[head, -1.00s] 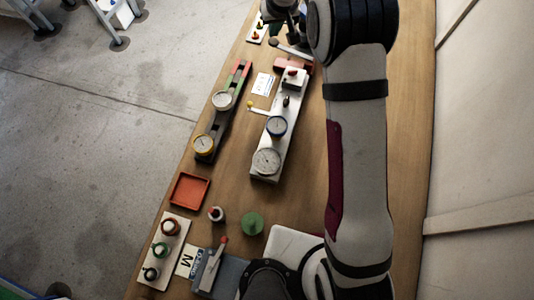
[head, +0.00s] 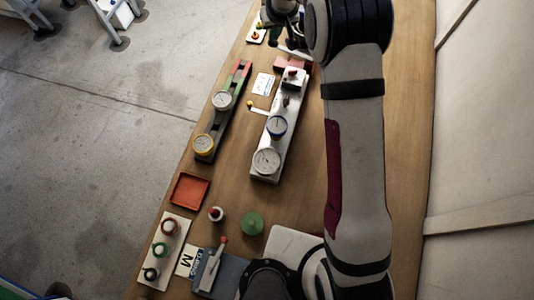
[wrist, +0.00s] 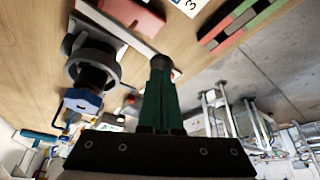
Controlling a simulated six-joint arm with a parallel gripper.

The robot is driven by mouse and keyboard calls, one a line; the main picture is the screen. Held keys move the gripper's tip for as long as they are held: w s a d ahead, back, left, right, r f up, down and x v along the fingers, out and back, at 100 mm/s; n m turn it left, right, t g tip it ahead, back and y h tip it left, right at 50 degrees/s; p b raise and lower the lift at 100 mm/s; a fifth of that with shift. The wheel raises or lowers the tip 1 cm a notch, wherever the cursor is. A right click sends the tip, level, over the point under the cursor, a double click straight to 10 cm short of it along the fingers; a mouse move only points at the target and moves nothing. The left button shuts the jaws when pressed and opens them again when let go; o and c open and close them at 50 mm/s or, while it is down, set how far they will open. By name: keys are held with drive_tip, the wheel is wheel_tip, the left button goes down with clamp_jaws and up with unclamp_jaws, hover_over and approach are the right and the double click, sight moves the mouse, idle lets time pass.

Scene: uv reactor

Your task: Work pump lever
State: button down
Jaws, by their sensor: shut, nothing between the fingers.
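The pump lever is a pale bar (head: 296,53) at the far end of the bench in the head view, beside a pink block (head: 290,64). In the head view my gripper (head: 274,36) is partly hidden by my arm, and the lever's knob is not clearly visible.
A white panel with gauges (head: 262,166) and a dark rail with gauges (head: 207,158) stand nearer on the bench. In the wrist view, a black round fitting (wrist: 95,62) and a blue-handled part (wrist: 80,102) stand left of my fingers. An orange tray (head: 176,204) lies farther down.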

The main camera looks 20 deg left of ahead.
sight(274, 43)
drive_tip(key=shift+f, duration=1.6)
drive_tip(key=shift+r, duration=2.35)
drive_tip(key=shift+f, duration=0.1)
idle(0.6)
idle(1.9)
idle(0.6)
